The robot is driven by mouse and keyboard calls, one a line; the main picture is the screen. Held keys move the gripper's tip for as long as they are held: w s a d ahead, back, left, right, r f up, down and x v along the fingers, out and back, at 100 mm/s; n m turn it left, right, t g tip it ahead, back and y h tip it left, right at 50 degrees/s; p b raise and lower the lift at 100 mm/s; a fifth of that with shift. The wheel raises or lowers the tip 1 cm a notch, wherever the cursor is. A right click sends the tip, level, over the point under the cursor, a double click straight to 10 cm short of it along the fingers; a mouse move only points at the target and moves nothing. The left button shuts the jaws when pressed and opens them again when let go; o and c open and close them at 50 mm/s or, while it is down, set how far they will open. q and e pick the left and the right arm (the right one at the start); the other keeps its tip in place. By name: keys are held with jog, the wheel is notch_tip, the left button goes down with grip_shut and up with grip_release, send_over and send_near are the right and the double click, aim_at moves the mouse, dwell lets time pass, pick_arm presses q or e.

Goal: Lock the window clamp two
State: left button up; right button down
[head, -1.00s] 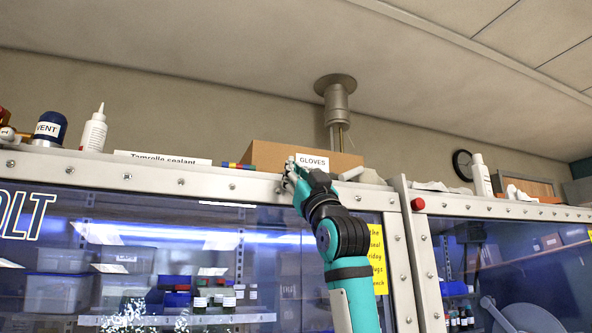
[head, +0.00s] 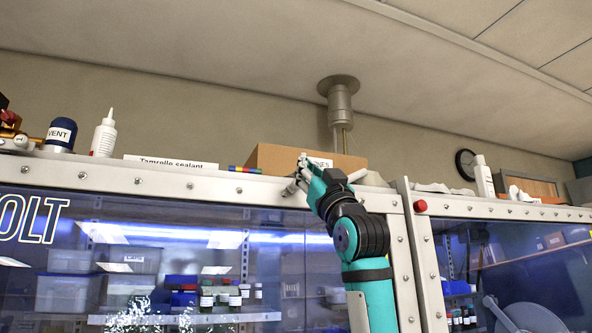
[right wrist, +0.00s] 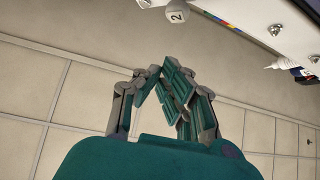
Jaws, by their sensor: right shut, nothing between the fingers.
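A white round knob marked "2" (right wrist: 175,14) shows at the top of the right wrist view, just past my fingertips and apart from them in the picture. My right gripper (right wrist: 172,75) is shut and empty, its teal fingers together. In the head view my right gripper (head: 303,180) is at the top rail of the window frame, in front of the cardboard box. A small pale piece shows at its fingertips; I cannot tell whether they touch it. The rest of the clamp is hidden behind the gripper or too small to tell. My left gripper is not in view.
The window's metal top rail (head: 100,176) runs across the view. On the ledge stand a cardboard box (head: 268,158), a white bottle (head: 104,134) and a dark blue "VENT" container (head: 61,136). A red knob (head: 420,206) sits at the right frame.

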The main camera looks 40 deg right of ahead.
jog(key=s+f+b, duration=0.1)
jog(key=s, duration=0.1)
jog(key=s+d+f+b, duration=0.1)
jog(key=s+f, duration=0.1)
jog(key=shift+w+d, duration=0.1)
